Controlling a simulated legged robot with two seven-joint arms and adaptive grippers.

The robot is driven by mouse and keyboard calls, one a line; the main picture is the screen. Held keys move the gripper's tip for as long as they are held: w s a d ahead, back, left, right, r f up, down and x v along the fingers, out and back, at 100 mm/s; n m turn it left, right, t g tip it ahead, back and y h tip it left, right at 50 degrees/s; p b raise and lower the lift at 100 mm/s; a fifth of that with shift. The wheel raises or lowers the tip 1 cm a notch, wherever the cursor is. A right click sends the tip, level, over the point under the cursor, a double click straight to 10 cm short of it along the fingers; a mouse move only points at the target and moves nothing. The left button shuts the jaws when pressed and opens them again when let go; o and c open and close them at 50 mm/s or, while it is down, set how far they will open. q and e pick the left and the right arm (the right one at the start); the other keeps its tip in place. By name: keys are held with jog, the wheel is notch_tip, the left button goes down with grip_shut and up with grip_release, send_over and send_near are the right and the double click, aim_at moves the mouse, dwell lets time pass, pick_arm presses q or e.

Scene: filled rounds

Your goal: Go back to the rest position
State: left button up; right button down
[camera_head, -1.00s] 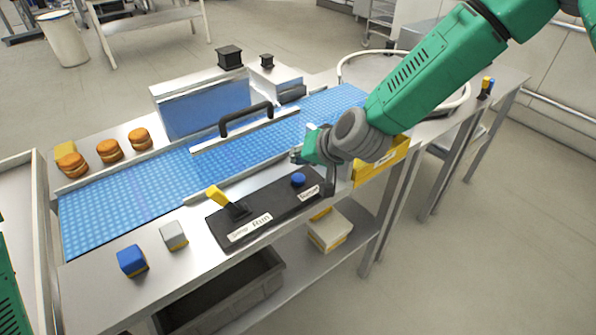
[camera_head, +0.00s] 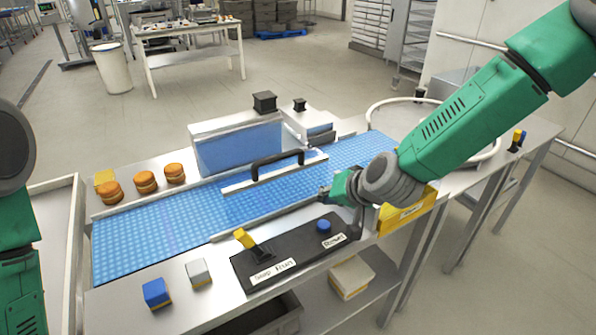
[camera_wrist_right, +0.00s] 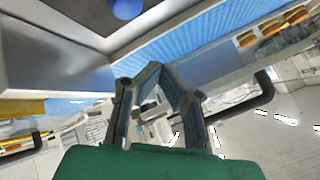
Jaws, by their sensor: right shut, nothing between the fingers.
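My right arm comes in from the upper right in the head view. Its gripper (camera_head: 330,193) is over the front right part of the blue conveyor belt (camera_head: 155,232), near the black control panel (camera_head: 290,262). In the right wrist view the gripper's fingers (camera_wrist_right: 153,75) come together at the tips with nothing between them. My left arm shows at the left edge of the head view, but its gripper is out of the picture.
A blue cube (camera_head: 156,293) and a grey cube (camera_head: 199,273) stand on the front ledge. Several filled rounds (camera_head: 146,182) sit behind the belt. A yellow bin (camera_head: 404,214) is below my right forearm.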

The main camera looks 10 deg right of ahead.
jog(key=s+f, duration=0.3)
jog(key=s+d+f+g, duration=0.1)
jog(key=s+f, duration=0.2)
jog(key=s+f+g+h, duration=0.1)
jog(key=s+f, duration=0.1)
jog(key=f, duration=0.1)
jog(key=shift+s+d+n, duration=0.4)
jog(key=s+d+f+n+g+h, duration=0.15)
jog(key=s+d+f, duration=0.25)
jog(key=s, duration=0.6)
jog(key=s+d+f+g+h, duration=0.1)
jog(key=s+d+f+g, duration=0.2)
jog(key=s, duration=0.7)
jog(key=s+d+f+n+g+h, duration=0.15)
jog(key=s+d+f, duration=0.25)
jog(key=s, duration=0.7)
jog(key=w+a+f+y+b, duration=0.1)
jog(key=w+f+b, duration=0.2)
jog(key=f+b, duration=0.8)
jog(key=shift+w+a+f+n+b, duration=0.2)
jog(key=shift+a+n+b, duration=0.1)
jog(key=shift+b, duration=0.35)
jog(key=shift+d, duration=0.1)
